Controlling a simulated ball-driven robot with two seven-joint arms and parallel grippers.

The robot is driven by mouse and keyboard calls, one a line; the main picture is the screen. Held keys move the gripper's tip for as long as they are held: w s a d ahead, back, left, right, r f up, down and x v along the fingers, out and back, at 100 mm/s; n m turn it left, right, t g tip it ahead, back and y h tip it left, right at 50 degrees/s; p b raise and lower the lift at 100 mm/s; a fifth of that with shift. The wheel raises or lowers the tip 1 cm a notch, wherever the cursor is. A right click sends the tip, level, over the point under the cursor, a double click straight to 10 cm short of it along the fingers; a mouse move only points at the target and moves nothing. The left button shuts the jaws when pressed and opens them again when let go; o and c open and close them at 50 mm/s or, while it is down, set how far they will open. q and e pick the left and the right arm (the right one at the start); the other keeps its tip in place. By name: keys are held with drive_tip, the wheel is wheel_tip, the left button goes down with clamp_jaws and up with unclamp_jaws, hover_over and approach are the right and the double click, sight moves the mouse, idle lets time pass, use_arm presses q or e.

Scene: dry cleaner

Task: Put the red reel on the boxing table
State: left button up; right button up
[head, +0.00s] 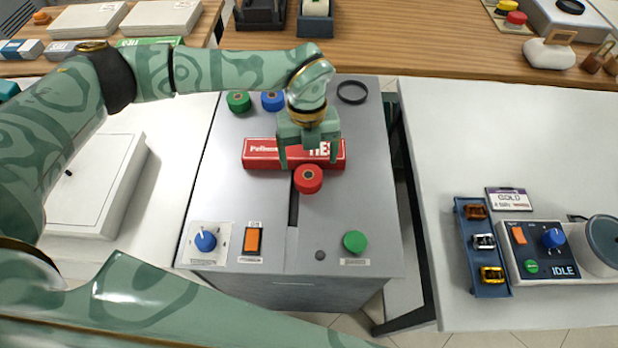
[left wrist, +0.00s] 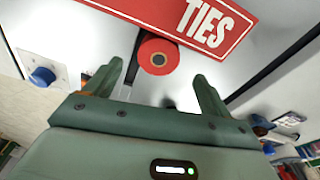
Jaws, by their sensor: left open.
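The red reel (head: 308,179) is on the grey-topped unit (head: 345,215), just in front of a red box marked TIES (head: 262,154). My left gripper (head: 308,163) is open above the red box, with its fingers spread and the reel just in front of them. In the left wrist view, the reel (left wrist: 159,54) shows beyond and between the fingertips of my left gripper (left wrist: 157,72), with nothing held. The TIES box (left wrist: 205,27) lies beside it. No surface is labelled as the boxing table. My right gripper is not in view.
A green reel (head: 238,102), a blue reel (head: 272,100) and a black ring (head: 352,92) are at the unit's back. A blue knob (head: 205,241), orange switch (head: 252,240) and green button (head: 354,242) line its front. The right white table (head: 520,130) has much bare top.

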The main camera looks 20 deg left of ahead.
sight(308, 174)
use_arm(q)
drive_tip(key=shift+f, duration=0.6)
drive_tip(key=f, duration=0.1)
drive_tip(key=f+b, duration=0.1)
drive_tip(key=f, duration=0.3)
drive_tip(key=shift+s+b, duration=0.25)
drive_tip(key=shift+b, duration=0.15)
drive_tip(key=shift+r, duration=0.1)
drive_tip(key=shift+c, duration=0.6)
drive_tip(key=c, duration=1)
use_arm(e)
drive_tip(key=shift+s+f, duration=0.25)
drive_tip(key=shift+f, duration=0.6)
use_arm(q)
drive_tip(key=shift+r, duration=0.1)
drive_tip(key=shift+c, duration=0.2)
